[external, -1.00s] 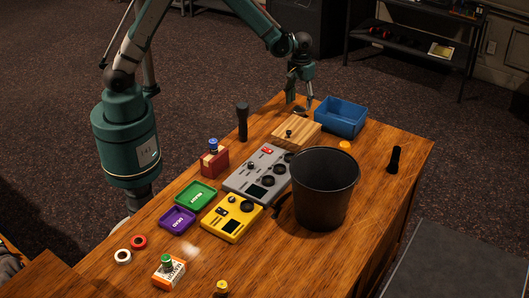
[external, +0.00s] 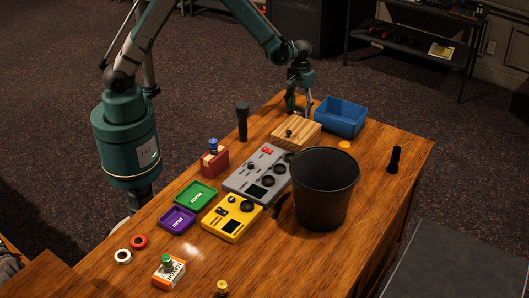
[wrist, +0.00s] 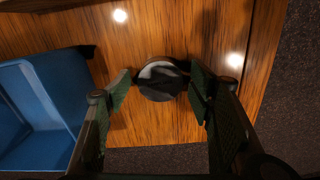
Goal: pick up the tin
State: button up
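The likely tin is a small round object, dark with a pale grey patch on top (wrist: 160,82). It is on the wooden desk in the wrist view. My gripper (wrist: 161,88) is open, with one green finger on each side of it and small gaps showing. In the external view my gripper (external: 296,108) is low at the far end of the desk, beside the blue bin. There the round object is mostly hidden by the fingers, and I cannot make it out clearly.
The blue bin (external: 341,117) stands close beside my gripper and also shows at left in the wrist view (wrist: 40,105). A black bucket (external: 323,190), mixers and small trays fill the middle. The desk edge is near.

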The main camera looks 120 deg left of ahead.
aim_at(299, 109)
jog(key=c, duration=0.8)
jog(key=shift+r, duration=0.1)
jog(key=shift+r+p, duration=0.45)
jog(key=shift+r, duration=4.45)
